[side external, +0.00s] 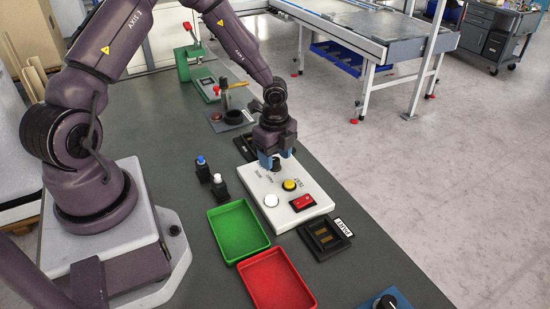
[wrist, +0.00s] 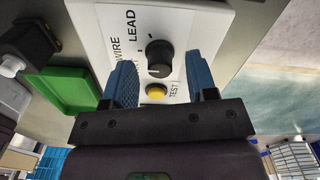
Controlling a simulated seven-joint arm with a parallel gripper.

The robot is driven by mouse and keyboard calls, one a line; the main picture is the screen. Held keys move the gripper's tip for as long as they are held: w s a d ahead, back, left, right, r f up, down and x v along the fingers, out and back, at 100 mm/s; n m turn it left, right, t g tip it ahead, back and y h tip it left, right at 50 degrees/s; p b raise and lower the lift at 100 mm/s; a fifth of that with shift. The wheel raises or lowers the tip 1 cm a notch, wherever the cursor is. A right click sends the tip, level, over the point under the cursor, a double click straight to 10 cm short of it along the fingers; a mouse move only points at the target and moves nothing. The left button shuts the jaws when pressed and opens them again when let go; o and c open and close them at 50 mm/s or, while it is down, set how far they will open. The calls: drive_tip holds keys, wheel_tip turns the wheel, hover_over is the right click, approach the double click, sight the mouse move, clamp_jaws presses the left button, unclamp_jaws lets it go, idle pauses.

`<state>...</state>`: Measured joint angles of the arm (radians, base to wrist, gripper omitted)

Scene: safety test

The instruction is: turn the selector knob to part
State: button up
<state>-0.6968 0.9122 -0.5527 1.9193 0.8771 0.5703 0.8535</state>
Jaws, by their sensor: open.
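The black selector knob (side external: 276,163) stands on the far part of a white control panel (side external: 258,184). In the wrist view the knob (wrist: 159,56) shows whole between the two blue fingers of my gripper (wrist: 161,72), with gaps on both sides. My gripper (side external: 270,161) is open, pointing down close over the panel. A yellow button (side external: 289,185) marked TEST is close to the knob.
The panel also has a white button (side external: 271,201) and a red rocker switch (side external: 303,202). A green tray (side external: 238,232) and a red tray (side external: 276,281) lie nearby. Two small black pieces with blue and white tops (side external: 203,168) stand left. A black holder (side external: 325,238) sits right.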

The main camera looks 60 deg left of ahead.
drive_tip(key=shift+f, duration=0.55)
drive_tip(key=c, duration=0.9)
drive_tip(key=shift+n, duration=0.5)
drive_tip(key=n, duration=0.4)
drive_tip(key=shift+n, duration=0.4)
drive_tip(key=n, duration=0.6)
